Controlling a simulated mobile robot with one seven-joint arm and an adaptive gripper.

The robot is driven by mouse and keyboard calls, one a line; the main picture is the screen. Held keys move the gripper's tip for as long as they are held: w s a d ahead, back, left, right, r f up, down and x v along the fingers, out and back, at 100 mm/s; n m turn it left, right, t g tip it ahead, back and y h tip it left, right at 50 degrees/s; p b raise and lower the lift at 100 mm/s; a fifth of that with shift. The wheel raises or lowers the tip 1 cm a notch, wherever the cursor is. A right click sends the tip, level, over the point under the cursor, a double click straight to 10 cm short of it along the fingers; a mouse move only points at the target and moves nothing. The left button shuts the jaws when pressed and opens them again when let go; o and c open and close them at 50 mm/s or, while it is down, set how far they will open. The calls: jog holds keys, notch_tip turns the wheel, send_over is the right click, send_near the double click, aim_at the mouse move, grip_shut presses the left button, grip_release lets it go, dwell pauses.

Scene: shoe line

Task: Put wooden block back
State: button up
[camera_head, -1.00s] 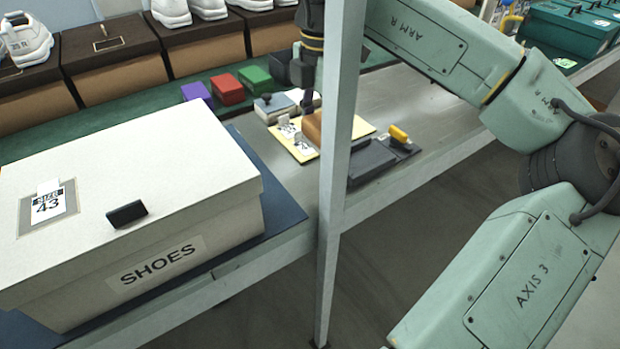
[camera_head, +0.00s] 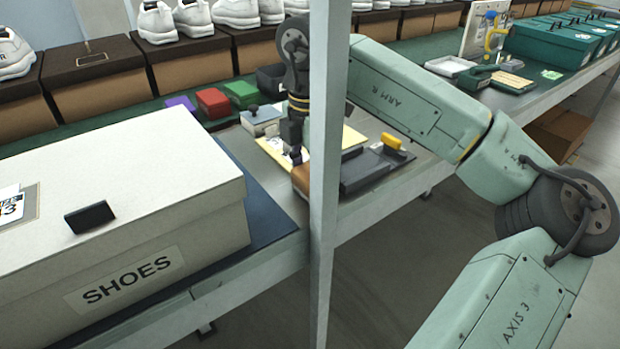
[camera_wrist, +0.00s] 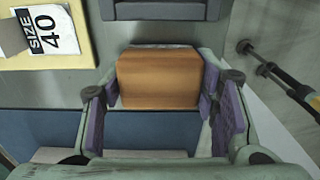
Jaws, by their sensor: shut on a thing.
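The wooden block (camera_head: 301,179) is orange-brown and sits at the left of the grey post in the head view, partly hidden by it. In the wrist view the block (camera_wrist: 158,78) lies between the purple finger pads. My gripper (camera_wrist: 163,108) is shut on it. In the head view my gripper (camera_head: 297,160) points down onto the block, near the front edge of the workbench. The block is off the yellow board (camera_head: 272,148), between it and the blue mat (camera_head: 262,215). I cannot tell whether it touches the bench.
The grey post (camera_head: 328,160) crosses the head view. A white shoe box (camera_head: 110,190) stands on the blue mat at left. A dark tray (camera_head: 365,172) with a yellow-handled item (camera_head: 391,141) lies right of the block. Red (camera_head: 212,102) and green (camera_head: 240,92) blocks lie behind.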

aim_at(310, 172)
jog(key=shift+f, duration=0.25)
jog(key=o, duration=1)
jog(key=shift+r, duration=0.1)
notch_tip(310, 172, up, 12)
jog(key=p, duration=0.8)
jog(key=shift+r, duration=0.2)
jog(key=shift+d, duration=0.15)
